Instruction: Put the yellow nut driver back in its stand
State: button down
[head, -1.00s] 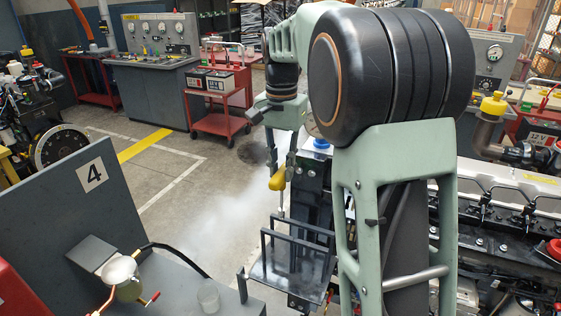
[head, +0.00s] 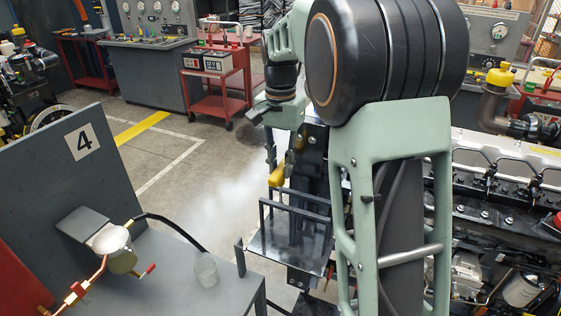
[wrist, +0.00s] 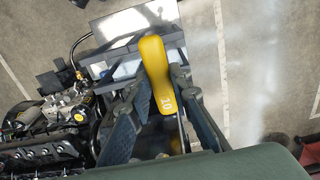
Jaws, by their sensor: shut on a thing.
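The yellow nut driver (head: 278,176) is held by my gripper (head: 282,163), with its handle between the two fingers. In the wrist view the handle (wrist: 156,66), marked 20, also shows between my gripper's fingers (wrist: 158,110). The dark stand (head: 265,247), a plate with raised rails, is just below the driver in the head view. The lower end of the handle is close above the rails. The shaft is barely visible, so I cannot tell whether it is inside the stand or just over it.
A diesel engine (head: 500,220) fills the right. A red cart (head: 217,85) stands behind. Pale smoke drifts over the floor.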

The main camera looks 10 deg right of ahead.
aim_at(281, 183)
jog(key=shift+f+b, duration=1.35)
jog(key=shift+f, duration=1.2)
jog(key=shift+w+f, duration=0.1)
jog(key=shift+f, duration=0.5)
jog(key=c, duration=1.7)
grip_release()
jog(key=shift+o, duration=0.2)
jog(key=o, duration=0.3)
jog(key=shift+o, duration=0.2)
jog(key=shift+r, duration=0.2)
jog(key=shift+r+p, duration=1.35)
jog(key=shift+r, duration=0.2)
